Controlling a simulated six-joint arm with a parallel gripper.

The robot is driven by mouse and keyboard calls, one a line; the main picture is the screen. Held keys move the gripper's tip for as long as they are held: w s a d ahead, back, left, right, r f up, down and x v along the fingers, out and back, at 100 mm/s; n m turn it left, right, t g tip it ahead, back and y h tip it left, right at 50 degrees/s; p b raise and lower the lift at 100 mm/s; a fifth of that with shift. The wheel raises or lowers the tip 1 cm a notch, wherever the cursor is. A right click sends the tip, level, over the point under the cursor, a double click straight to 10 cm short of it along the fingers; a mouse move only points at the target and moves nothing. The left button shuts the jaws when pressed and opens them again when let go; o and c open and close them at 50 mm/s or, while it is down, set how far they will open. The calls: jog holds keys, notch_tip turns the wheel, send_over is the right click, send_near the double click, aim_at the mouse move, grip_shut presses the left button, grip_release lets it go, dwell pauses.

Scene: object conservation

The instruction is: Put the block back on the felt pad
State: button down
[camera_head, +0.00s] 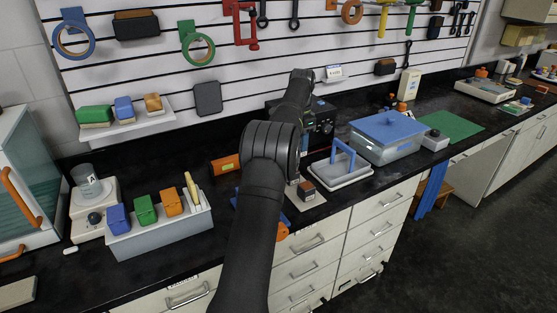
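A small brown-and-dark block (307,188) is at the front of the counter, just right of my arm. A flat pale beige pad (300,204), possibly the felt pad, shows beside and under it. The block appears to rest on the pad, but my arm hides the pad's left part. My arm rises from the bottom edge, bends in front of the counter and reaches toward the back wall. Its far end merges with dark shapes behind the elbow. I cannot make out the gripper's fingers or whether they hold anything.
A grey bin (160,235) with blue, green and orange blocks stands left. A white tray with a blue handle (341,174) and a blue-lidded tub (387,146) stand right. An orange box (225,166) lies behind my arm. A shelf (128,129) hangs at upper left.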

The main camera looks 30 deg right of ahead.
jog(key=shift+w+a+f, duration=0.6)
jog(key=shift+w+f, duration=0.75)
jog(key=shift+f, duration=0.15)
jog(key=shift+w+a+f, duration=0.65)
jog(key=shift+w+f, duration=0.7)
jog(key=shift+f, duration=0.2)
jog(key=shift+w+a+f, duration=0.6)
jog(key=shift+w+f, duration=0.75)
jog(key=shift+f, duration=0.15)
jog(key=shift+f, duration=0.2)
jog(key=c, duration=0.8)
grip_release()
jog(key=shift+f, duration=0.1)
jog(key=shift+r, duration=3.95)
